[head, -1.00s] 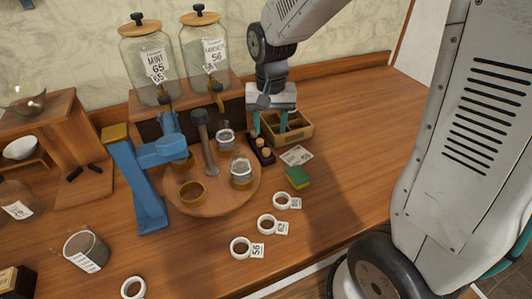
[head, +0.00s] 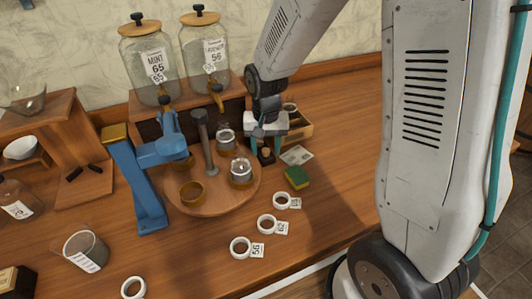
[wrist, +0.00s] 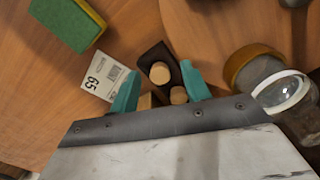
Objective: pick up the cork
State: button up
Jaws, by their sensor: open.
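Several light tan corks show in the wrist view. One cork (wrist: 160,72) stands in a small dark holder (wrist: 152,55), and another cork (wrist: 178,95) is close beside it, nearer my gripper. A third tan piece (wrist: 147,101) is partly hidden by the gripper body. In the head view a cork (head: 266,152) shows between the fingers, above the dark holder (head: 266,160). My gripper (wrist: 160,88) is open, with its teal fingers on either side of the corks. In the head view my gripper (head: 267,150) points down over the holder. Contact with any cork cannot be told.
A green and yellow sponge (head: 297,177) and a printed card (head: 297,155) lie right of the holder. A round wooden board (head: 215,205) with jars stands left. A wooden crate (head: 299,130) is behind the gripper. Tape rings lie in front. The counter at right is clear.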

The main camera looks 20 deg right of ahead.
grip_shut()
